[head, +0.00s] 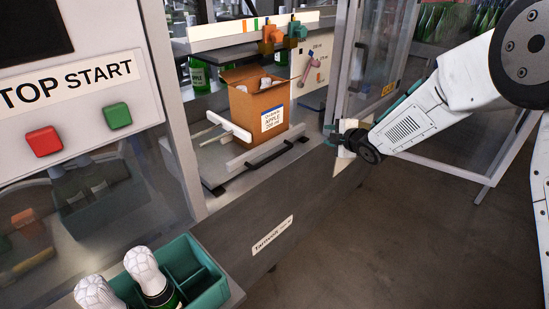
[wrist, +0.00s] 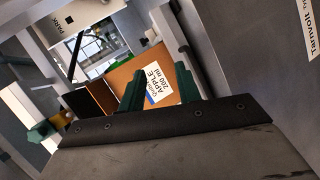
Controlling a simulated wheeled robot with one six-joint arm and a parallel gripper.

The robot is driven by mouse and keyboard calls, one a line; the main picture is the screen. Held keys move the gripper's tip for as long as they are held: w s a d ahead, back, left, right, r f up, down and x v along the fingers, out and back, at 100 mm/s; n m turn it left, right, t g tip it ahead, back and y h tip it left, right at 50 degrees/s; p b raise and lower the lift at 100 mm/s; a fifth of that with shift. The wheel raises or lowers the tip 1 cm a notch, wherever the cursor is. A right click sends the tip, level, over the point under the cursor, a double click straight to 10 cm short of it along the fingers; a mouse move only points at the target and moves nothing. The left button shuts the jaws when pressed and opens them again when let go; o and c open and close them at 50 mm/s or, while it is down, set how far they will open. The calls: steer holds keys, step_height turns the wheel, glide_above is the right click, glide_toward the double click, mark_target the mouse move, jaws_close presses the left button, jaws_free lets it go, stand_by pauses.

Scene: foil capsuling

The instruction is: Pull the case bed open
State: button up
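The case bed (head: 212,168) is a grey shelf in the machine opening, with a dark bar handle (head: 262,164) along its front edge. A brown open-topped case (head: 247,112) labelled "APPLE 200 ml" stands on it, with pale bottle tops showing inside. The case (wrist: 137,68) also shows in the wrist view. My gripper (head: 328,136) is to the right of the case and handle, near the door post, and apart from both. In the wrist view its two green fingers (wrist: 158,88) are spread with nothing between them; the case label shows beyond.
An open glass door (head: 378,60) stands close behind my gripper. A panel with a red button (head: 44,141) and green button (head: 118,115) is at the left. A green crate (head: 208,285) with white-capped bottles is at the lower left. The floor in front is clear.

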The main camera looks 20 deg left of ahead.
mark_target(273, 157)
steer(key=s+a+f+n+g+y, duration=0.1)
steer(key=a+f+n, duration=0.1)
steer(key=a+f, duration=0.2)
steer(key=a+f+n+g+y, duration=0.1)
steer(key=a+f, duration=0.3)
steer(key=a, duration=0.4)
steer(key=s+a+f+n+g+y, duration=0.1)
steer(key=a+f+n+y, duration=0.1)
steer(key=a, duration=0.4)
steer(key=shift+s+f+n+g+y, duration=0.2)
steer(key=shift+f+n, duration=0.15)
steer(key=shift+f, duration=0.2)
steer(key=shift+s+f+n+g+y, duration=0.1)
steer(key=shift+s+f+n+y, duration=0.1)
steer(key=shift+f+n, duration=0.25)
steer(key=shift+w+a+f, duration=0.2)
steer(key=shift+w+a, duration=0.05)
steer(key=shift+a, duration=0.2)
jaws_close()
